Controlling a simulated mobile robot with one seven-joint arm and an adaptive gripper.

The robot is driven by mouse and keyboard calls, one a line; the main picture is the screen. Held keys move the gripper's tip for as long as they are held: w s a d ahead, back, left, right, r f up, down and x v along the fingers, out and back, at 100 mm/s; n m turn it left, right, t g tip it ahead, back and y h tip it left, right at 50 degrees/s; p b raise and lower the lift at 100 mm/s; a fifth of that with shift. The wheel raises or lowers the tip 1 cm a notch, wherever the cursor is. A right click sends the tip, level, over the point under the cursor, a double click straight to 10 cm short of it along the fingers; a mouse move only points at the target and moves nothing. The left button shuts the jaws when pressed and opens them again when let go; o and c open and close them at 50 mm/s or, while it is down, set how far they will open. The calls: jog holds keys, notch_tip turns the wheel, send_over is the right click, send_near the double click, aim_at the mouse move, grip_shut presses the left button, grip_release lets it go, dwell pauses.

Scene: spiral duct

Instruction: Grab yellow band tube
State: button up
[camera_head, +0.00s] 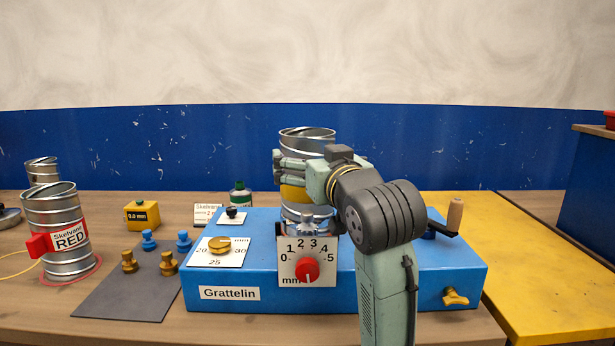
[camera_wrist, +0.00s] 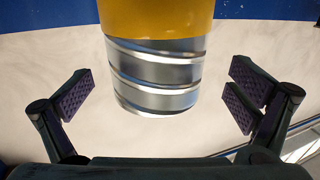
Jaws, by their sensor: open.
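The yellow band tube (camera_head: 307,135) is a spiral metal tube standing upright on the blue Grattelin machine (camera_head: 330,293). Its yellow band (camera_head: 293,195) shows below my gripper, and my arm hides part of its right side. My gripper (camera_head: 287,163) is open at the tube's upper part, above the band. In the wrist view the ridged metal end of the tube (camera_wrist: 157,80) shows between my open fingers (camera_wrist: 160,97), with a gap on both sides. The yellow band (camera_wrist: 155,18) is at the top of that view.
A tube labelled Skelvane RED (camera_head: 62,225) stands at left, with another metal tube (camera_head: 42,171) behind. The machine has a red dial (camera_head: 306,270) in front and a crank handle (camera_head: 454,215) at right.

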jog(key=shift+f+p+x, duration=0.2)
jog(key=shift+p+x, duration=0.35)
jog(key=shift+x, duration=0.9)
jog(key=shift+f+p+x, duration=0.25)
jog(key=shift+p+x, duration=0.25)
jog(key=shift+x, duration=1)
jog(key=shift+d, duration=0.15)
jog(key=c, duration=1.8)
